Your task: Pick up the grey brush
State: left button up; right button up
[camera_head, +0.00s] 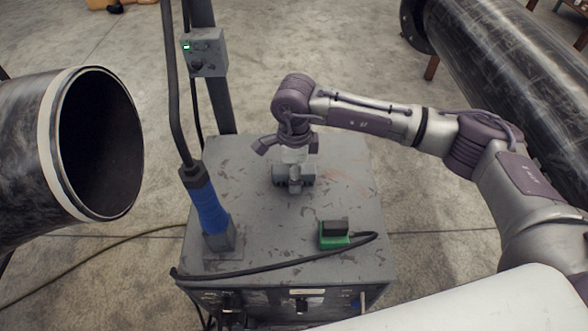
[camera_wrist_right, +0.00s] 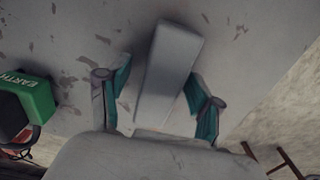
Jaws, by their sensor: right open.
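The grey brush (camera_wrist_right: 172,62) shows in the right wrist view as a pale grey block with a long flat face, lying on the worn grey cabinet top (camera_head: 235,160). My right gripper (camera_head: 293,184) points down over the cabinet top in the head view and covers most of what is under it. In the right wrist view, the teal-padded fingers of my right gripper (camera_wrist_right: 158,92) are open, one on each side of the brush. Gaps show between the brush and the pads. The brush's near end is hidden by the gripper body. My left gripper is not in view.
A green and black earth clamp (camera_head: 334,234) with a black cable lies at the cabinet's front right. A blue-wrapped handle (camera_head: 208,208) stands at the left. A post carries a control box (camera_head: 205,52). Large pipes lie at left (camera_head: 45,150) and right (camera_head: 495,60).

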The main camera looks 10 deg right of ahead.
jog(key=shift+f, duration=0.25)
grip_shut()
jog(key=shift+r, duration=0.15)
jog(key=shift+w+r, duration=0.1)
jog(key=shift+r, duration=0.15)
jog(key=r, duration=0.1)
jog(key=r+b, duration=0.2)
jog(key=shift+s+d+r, duration=0.25)
jog(key=shift+d+r, duration=0.05)
jog(key=s+d+r+b, duration=0.2)
jog(key=s+d+r, duration=0.4)
jog(key=s+d, duration=0.1)
jog(key=shift+s+d+r+b, duration=0.35)
jog(key=shift+s+d, duration=0.05)
